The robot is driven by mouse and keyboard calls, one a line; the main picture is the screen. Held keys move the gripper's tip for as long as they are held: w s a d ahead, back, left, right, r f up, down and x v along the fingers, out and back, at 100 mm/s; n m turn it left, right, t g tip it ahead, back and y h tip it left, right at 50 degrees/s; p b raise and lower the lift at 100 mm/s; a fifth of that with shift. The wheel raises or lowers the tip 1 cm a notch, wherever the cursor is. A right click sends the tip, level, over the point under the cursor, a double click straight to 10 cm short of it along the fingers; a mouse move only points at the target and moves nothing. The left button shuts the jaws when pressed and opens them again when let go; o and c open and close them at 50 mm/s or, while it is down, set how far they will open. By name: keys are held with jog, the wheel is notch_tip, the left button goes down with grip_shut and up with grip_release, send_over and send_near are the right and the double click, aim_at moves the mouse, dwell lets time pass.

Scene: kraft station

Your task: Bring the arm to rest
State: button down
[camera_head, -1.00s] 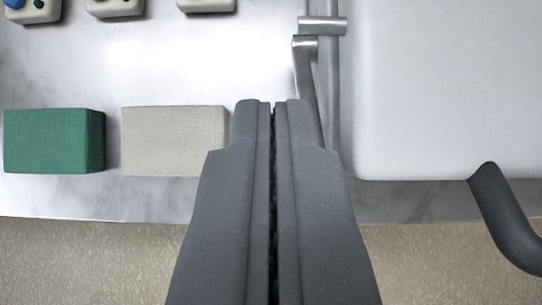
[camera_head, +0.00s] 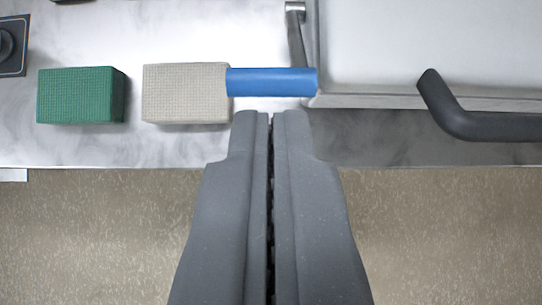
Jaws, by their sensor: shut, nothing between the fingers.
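My gripper (camera_head: 271,114) is in the lower middle of the camera view. Its two grey fingers are together with nothing between them. The fingertips appear just in front of a blue bar (camera_head: 272,82), below it in the picture. I cannot tell the height between the fingers and the counter. The rest of my arm is not in view.
A metal counter (camera_head: 180,150) holds a green block (camera_head: 80,95) and a beige block (camera_head: 186,93) to the left. A white box-like unit (camera_head: 430,45) with a dark curved handle (camera_head: 470,120) is at right. Speckled floor (camera_head: 100,235) lies below the counter's edge.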

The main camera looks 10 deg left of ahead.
jog(key=d+r+m+t, duration=0.1)
jog(key=d+r+t, duration=0.1)
jog(key=r, duration=1)
jog(key=d+r+m+t+h, duration=0.1)
jog(key=d+r+t, duration=0.2)
jog(key=r, duration=0.9)
jog(key=d+r+m+t+h, duration=0.1)
jog(key=d+r+t, duration=0.2)
jog(key=r, duration=1)
jog(key=d, duration=0.2)
jog(key=shift+d, duration=0.4)
